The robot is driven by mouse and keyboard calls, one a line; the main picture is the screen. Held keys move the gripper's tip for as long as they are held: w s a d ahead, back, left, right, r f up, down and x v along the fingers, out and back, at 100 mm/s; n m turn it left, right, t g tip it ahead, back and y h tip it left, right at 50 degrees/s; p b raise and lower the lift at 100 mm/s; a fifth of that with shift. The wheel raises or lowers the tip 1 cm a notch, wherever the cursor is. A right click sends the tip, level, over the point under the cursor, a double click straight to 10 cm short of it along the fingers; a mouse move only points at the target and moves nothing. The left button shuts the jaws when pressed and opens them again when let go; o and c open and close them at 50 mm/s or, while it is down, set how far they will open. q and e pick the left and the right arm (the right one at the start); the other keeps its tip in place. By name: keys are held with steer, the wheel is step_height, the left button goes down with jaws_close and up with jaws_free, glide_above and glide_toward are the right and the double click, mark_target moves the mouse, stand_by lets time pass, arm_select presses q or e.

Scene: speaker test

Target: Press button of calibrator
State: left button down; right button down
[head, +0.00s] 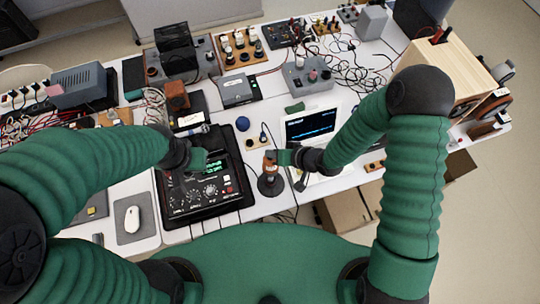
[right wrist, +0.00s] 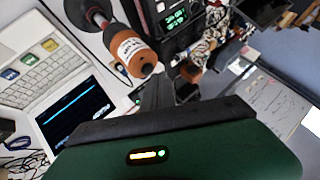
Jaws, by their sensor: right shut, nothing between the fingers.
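The calibrator appears to be the orange-brown cylinder with a pale label (head: 268,168), which stands on a dark round base (head: 271,187) in the head view. In the right wrist view the cylinder (right wrist: 133,52) shows near the top, with a small dark spot on its end that may be the button (right wrist: 147,69). My right gripper (head: 277,157) is shut and empty, close beside the top of the cylinder. Its dark fingers also show in the right wrist view (right wrist: 168,84). Contact cannot be made out. My left gripper (head: 203,160) is over the black instrument; its opening is unclear.
The black instrument (head: 235,200) with a green display and knobs lies left of the calibrator. A laptop (head: 310,126) with a lit screen stands behind my right gripper. A white mouse (head: 132,219) lies at left. Cables and devices crowd the back.

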steer(key=shift+f+b, duration=0.4)
steer(key=shift+f, duration=0.15)
stand_by(0.4)
steer(key=shift+r, duration=0.15)
steer(key=shift+r+p, duration=0.9)
step_height(320, 180, up, 6)
steer(key=p, duration=0.5)
